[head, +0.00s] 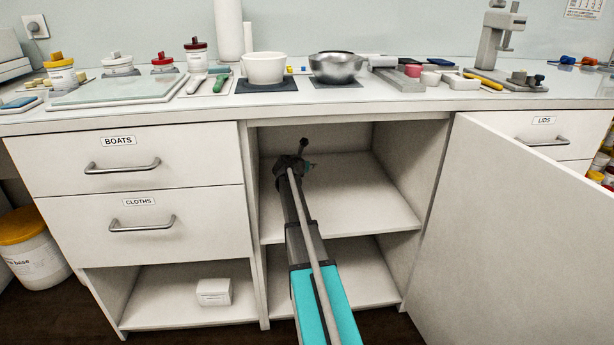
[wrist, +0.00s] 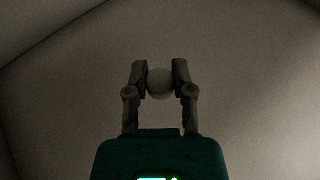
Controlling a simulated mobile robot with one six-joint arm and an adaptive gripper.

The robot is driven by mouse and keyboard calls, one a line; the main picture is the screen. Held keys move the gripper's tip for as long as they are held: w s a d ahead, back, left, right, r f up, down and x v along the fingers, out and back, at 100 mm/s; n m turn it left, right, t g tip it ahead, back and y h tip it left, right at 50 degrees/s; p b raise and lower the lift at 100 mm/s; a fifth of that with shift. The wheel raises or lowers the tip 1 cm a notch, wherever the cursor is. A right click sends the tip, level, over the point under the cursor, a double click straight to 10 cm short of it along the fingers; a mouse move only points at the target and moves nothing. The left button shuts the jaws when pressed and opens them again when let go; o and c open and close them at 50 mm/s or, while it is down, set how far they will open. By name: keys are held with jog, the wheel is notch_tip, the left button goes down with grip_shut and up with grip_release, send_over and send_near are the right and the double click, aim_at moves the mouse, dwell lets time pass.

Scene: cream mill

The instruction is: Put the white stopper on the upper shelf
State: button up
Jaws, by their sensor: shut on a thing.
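In the wrist view my gripper (wrist: 160,72) is shut on the white stopper (wrist: 160,86), a small rounded pale thing between the two dark fingers. In the head view my arm reaches into the open cupboard, and my gripper (head: 303,147) is in the upper compartment, toward its left side. The upper shelf (head: 365,200) is a bare pale board below and to the right of my gripper. The stopper cannot be made out in the head view. I cannot tell how high it is above the shelf.
The cupboard door (head: 530,225) stands open on the right. Drawers marked BOATS (head: 125,165) and CLOTHS (head: 150,225) are shut on the left. The counter (head: 340,100) above holds bowls, jars and tools. The upper shelf's middle and right are free.

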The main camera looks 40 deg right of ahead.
jog(key=shift+w+a+f+b, duration=0.15)
jog(key=shift+w+f+b, duration=0.1)
jog(key=shift+f+b, duration=0.2)
jog(key=shift+w+a+f+b, duration=0.1)
jog(key=shift+f+b, duration=0.6)
jog(key=shift+b, duration=0.05)
jog(key=shift+f+b, duration=0.85)
jog(key=shift+f, duration=0.05)
jog(key=shift+f, duration=0.15)
jog(key=o, duration=0.7)
jog(key=shift+o, duration=0.2)
jog(key=shift+r, duration=0.2)
